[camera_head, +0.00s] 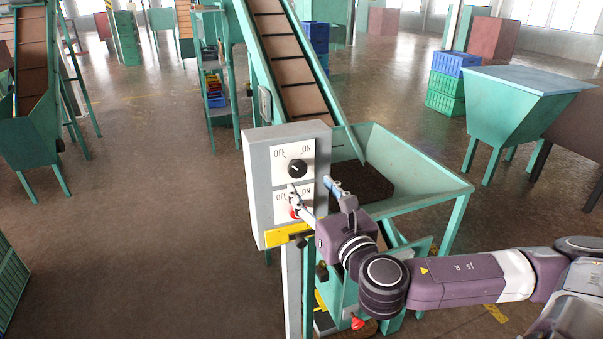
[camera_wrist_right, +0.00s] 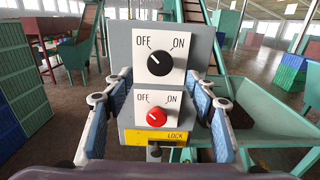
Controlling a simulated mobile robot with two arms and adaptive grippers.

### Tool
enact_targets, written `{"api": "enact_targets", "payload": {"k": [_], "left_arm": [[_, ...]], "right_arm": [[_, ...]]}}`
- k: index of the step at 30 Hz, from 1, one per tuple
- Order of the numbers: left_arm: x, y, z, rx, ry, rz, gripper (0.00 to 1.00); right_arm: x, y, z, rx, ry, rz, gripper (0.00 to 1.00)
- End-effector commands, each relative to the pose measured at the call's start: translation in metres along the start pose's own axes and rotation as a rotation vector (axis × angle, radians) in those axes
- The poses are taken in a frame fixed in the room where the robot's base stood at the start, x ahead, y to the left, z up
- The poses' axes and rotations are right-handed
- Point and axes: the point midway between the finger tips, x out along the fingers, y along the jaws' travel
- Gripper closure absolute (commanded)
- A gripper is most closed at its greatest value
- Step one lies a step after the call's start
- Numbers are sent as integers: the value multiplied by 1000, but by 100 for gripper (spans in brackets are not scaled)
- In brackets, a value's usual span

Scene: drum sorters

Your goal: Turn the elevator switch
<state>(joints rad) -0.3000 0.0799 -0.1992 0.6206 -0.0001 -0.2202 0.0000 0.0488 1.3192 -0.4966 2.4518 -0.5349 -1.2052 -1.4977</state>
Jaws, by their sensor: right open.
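A grey control box (camera_head: 258,190) on a post carries two rotary switches, each marked OFF and ON. The upper one has a black knob (camera_head: 297,168), whose white mark points up-left toward OFF in the right wrist view (camera_wrist_right: 159,60). The lower one has a red knob (camera_wrist_right: 156,116), partly hidden by my gripper in the head view. My right gripper (camera_head: 313,190) is open in front of the box. In the right wrist view its blue-padded fingers (camera_wrist_right: 160,90) stand wide on either side of the panel, with nothing between them touched visibly. My left gripper is out of view.
A yellow LOCK label (camera_wrist_right: 168,138) sits below the red knob. A green hopper (camera_head: 420,195) and inclined conveyor (camera_head: 285,60) stand right behind the box. Another green hopper (camera_head: 515,100) and stacked crates (camera_head: 446,90) stand farther right. Floor left of the box is clear.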

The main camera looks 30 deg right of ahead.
Motion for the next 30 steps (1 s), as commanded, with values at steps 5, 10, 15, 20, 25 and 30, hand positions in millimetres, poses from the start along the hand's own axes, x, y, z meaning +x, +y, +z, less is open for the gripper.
{"api": "enact_targets", "payload": {"k": [5, 10, 15, 20, 25, 30], "left_arm": [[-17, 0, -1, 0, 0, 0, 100], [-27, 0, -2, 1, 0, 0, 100], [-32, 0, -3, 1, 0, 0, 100], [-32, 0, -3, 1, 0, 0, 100], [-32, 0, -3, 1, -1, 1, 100], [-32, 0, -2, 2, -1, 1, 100]], "right_arm": [[27, -1, 4, 7, 0, -5, 48], [52, -1, 3, 7, 1, -5, 48], [66, 0, 1, 8, 3, -3, 48], [70, 0, -1, 7, 3, -1, 48], [70, 0, -1, 7, 3, -1, 48], [70, 0, -1, 7, 3, -2, 66]]}}
